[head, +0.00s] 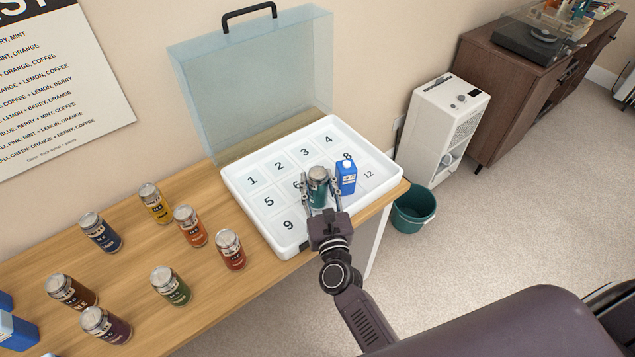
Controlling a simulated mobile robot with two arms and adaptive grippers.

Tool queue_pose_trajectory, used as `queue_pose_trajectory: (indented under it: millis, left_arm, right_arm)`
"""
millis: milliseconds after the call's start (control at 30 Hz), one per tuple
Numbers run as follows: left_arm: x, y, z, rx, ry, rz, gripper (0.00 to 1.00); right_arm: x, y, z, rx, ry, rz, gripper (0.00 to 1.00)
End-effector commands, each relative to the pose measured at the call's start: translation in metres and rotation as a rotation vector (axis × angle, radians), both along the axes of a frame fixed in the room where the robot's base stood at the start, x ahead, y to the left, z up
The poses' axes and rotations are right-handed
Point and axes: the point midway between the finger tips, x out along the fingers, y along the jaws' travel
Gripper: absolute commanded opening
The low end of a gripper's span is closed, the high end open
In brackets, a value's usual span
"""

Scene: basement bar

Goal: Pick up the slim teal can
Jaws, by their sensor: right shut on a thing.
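The slim teal can (317,192) is upright between the fingers of my right gripper (319,186), over the white numbered tray (238,190). My right gripper is shut on it, with a finger on either side. The can covers the tray around the cell right of number 6; I cannot tell whether its base touches the tray. A blue carton (346,177) stands in the tray just right of the can, near number 8. My left gripper is not in view.
Several cans, including a green can (171,286) and a red can (230,249), stand on the wooden table (215,290) left of the tray. The tray's clear lid (250,85) stands open behind. A teal bin (413,208) is on the floor at right.

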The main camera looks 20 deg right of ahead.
Motion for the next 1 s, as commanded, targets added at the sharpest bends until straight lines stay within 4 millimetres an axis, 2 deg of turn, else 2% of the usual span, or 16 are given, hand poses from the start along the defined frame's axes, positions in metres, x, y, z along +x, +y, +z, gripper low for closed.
queue_pose_trajectory:
  millis: [33, 267, 500, 700, 1000]
  left_arm:
    - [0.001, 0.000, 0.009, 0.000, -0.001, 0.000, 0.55]
    - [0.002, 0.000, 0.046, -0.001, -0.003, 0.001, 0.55]
    - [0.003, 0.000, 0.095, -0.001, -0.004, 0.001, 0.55]
    - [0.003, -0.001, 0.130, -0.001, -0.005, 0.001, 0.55]
    - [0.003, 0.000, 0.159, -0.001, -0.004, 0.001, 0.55]
  right_arm:
    - [0.000, 0.000, 0.012, 0.001, -0.003, -0.001, 0.04]
    - [0.000, 0.000, 0.054, 0.001, -0.003, -0.002, 0.04]
    - [0.000, 0.000, 0.110, 0.000, -0.003, -0.001, 0.04]
    - [0.000, 0.000, 0.151, 0.001, -0.002, 0.000, 0.04]
    - [0.000, 0.000, 0.185, 0.000, -0.002, -0.001, 0.04]
